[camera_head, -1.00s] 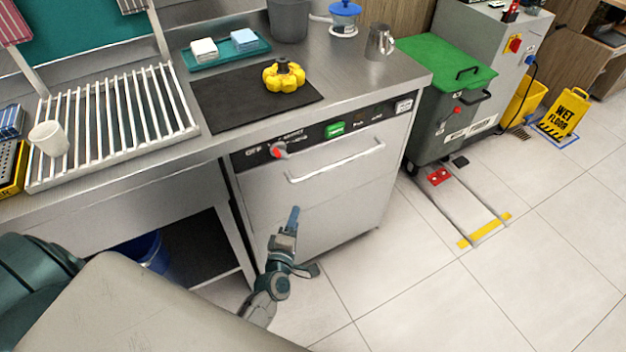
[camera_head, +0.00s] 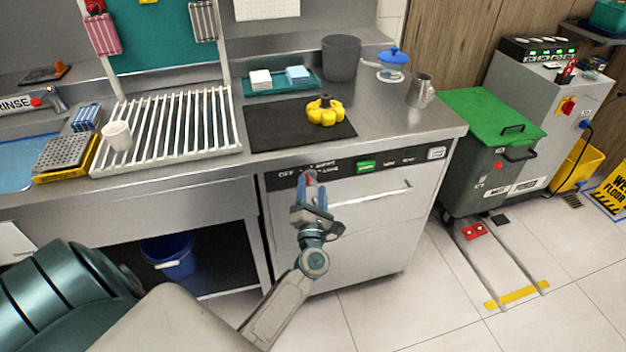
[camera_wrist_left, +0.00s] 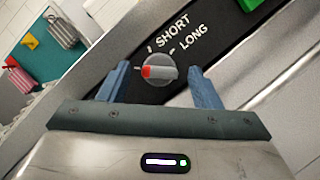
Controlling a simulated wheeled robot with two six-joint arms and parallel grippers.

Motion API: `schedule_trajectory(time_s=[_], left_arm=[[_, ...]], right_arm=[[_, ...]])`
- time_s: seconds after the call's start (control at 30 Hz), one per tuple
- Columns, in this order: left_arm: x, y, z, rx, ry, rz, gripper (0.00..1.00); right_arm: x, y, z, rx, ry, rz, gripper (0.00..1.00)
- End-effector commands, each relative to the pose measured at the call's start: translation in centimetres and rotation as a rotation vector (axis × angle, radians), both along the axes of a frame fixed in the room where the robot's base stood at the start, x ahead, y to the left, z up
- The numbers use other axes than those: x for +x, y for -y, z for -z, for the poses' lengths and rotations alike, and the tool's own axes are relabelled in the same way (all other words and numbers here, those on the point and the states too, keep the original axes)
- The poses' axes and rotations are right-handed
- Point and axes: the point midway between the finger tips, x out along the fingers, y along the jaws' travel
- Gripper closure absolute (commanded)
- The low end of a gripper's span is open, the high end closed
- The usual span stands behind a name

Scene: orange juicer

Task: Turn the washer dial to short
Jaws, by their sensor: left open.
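The washer dial (camera_head: 309,175) is a round knob on the washer's dark control strip, with OFF to its left and SHORT and LONG to its right in the head view. In the left wrist view, the dial (camera_wrist_left: 158,74) has a raised bar with a red end pointing left, away from the SHORT (camera_wrist_left: 173,32) and LONG (camera_wrist_left: 193,38) labels. My left gripper (camera_head: 311,186) is open in front of the dial. Its blue fingers, seen in the left wrist view (camera_wrist_left: 160,70), lie on either side of the knob with gaps. My right gripper is not in view.
The washer's bar handle (camera_head: 371,194) is right of the dial, below the strip. A green button (camera_head: 366,165) is on the strip. The steel counter above holds a black mat (camera_head: 275,125) with a yellow object (camera_head: 325,111).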

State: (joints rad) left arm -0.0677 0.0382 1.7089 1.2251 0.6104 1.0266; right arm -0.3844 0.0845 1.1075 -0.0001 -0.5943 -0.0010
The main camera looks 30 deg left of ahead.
Motion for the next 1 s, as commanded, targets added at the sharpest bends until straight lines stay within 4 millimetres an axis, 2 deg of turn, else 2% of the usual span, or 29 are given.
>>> schedule_trajectory(time_s=[0.2, 0.53, 0.77, 1.0], left_arm=[[1.7, -1.1, -0.6, 0.001, -0.001, 0.000, 0.42], [1.9, -1.2, -0.6, 0.000, -0.001, 0.001, 0.42], [1.9, -1.2, -0.6, 0.000, -0.001, 0.001, 0.86], [1.9, -1.2, -0.6, 0.005, -0.008, 0.001, 0.86]], right_arm=[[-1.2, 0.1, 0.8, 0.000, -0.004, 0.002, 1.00], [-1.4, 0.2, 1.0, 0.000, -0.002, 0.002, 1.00], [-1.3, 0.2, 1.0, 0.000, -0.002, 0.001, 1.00], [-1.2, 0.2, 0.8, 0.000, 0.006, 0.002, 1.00]])
